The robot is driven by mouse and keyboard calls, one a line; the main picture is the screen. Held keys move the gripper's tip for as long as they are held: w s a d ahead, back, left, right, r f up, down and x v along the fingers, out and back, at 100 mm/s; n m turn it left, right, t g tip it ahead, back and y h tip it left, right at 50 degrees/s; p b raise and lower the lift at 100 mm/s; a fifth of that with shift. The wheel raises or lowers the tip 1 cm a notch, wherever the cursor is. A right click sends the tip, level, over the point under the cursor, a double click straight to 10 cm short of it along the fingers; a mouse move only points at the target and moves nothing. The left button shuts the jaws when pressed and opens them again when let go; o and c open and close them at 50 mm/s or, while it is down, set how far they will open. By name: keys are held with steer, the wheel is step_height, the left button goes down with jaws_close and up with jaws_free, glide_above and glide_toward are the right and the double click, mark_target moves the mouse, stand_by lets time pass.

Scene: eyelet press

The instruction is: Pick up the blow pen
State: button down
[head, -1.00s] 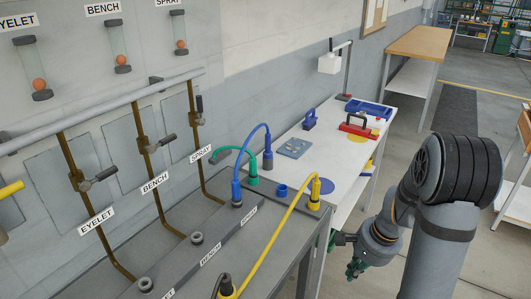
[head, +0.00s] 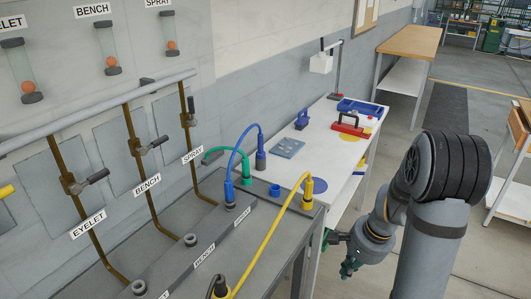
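No object can be told for certain as the blow pen. A green hose (head: 236,153) arches from a green plug (head: 246,179) on the grey bench to a dark grey end (head: 210,161) at its left; whether this is the pen is unclear. A blue hose (head: 241,132) joins two blue plugs, and a yellow hose (head: 272,235) runs between two yellow plugs. My gripper (head: 350,269) hangs low beside the white table's near right side, apart from these hoses. Its fingers are small and dark, and whether they are open or shut cannot be seen. Nothing is visibly held.
Valve pipes stand against the wall at left. A wooden-topped bench (head: 410,42) stands behind. Open floor (head: 490,260) lies at right.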

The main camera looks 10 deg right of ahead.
steer(key=c, duration=2.3)
jaws_free()
steer(key=o, duration=1)
